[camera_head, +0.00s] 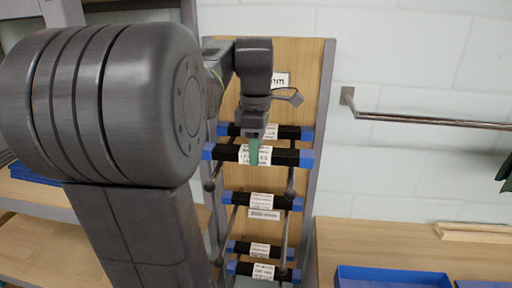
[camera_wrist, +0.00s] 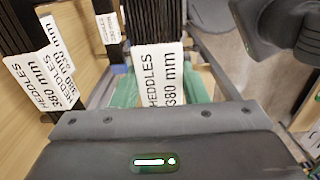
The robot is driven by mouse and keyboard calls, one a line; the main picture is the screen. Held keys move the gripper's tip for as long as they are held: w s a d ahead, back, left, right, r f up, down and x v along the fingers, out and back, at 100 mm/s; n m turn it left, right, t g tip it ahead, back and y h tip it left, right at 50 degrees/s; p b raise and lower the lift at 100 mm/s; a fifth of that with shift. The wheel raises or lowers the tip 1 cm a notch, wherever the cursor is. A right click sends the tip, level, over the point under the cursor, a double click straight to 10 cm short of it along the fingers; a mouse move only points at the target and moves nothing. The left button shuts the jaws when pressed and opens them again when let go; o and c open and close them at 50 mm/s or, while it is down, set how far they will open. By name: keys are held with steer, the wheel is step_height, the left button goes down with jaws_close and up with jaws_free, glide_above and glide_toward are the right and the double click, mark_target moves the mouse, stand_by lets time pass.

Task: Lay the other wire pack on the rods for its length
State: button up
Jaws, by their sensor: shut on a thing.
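My gripper (camera_head: 255,148) is shut on a wire pack (camera_head: 283,156), a black bundle with blue ends and a white label. In the wrist view its green fingers sit at the sides of this pack's label (camera_wrist: 160,75), which reads HEDDLES 380 mm. The held pack lies crosswise in front of the upright wooden board, near the upper rods. Another pack (camera_head: 290,132) with blue ends is just behind and above it. The lower rods (camera_head: 286,226) run between more packs. Whether the held pack touches the rods cannot be told.
Below are more packs, one in the middle (camera_head: 285,202) and two lower down. A size label (camera_head: 263,214) is on the board (camera_head: 315,65). A metal rail (camera_head: 430,121) juts from the wall at right. A blue tray (camera_head: 392,277) stands on the right bench.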

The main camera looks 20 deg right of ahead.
steer(key=shift+f, duration=0.15)
steer(key=o, duration=1.4)
steer(key=shift+c, duration=0.2)
step_height(320, 180, up, 14)
steer(key=shift+f, duration=0.1)
step_height(320, 180, down, 14)
steer(key=shift+r, duration=0.3)
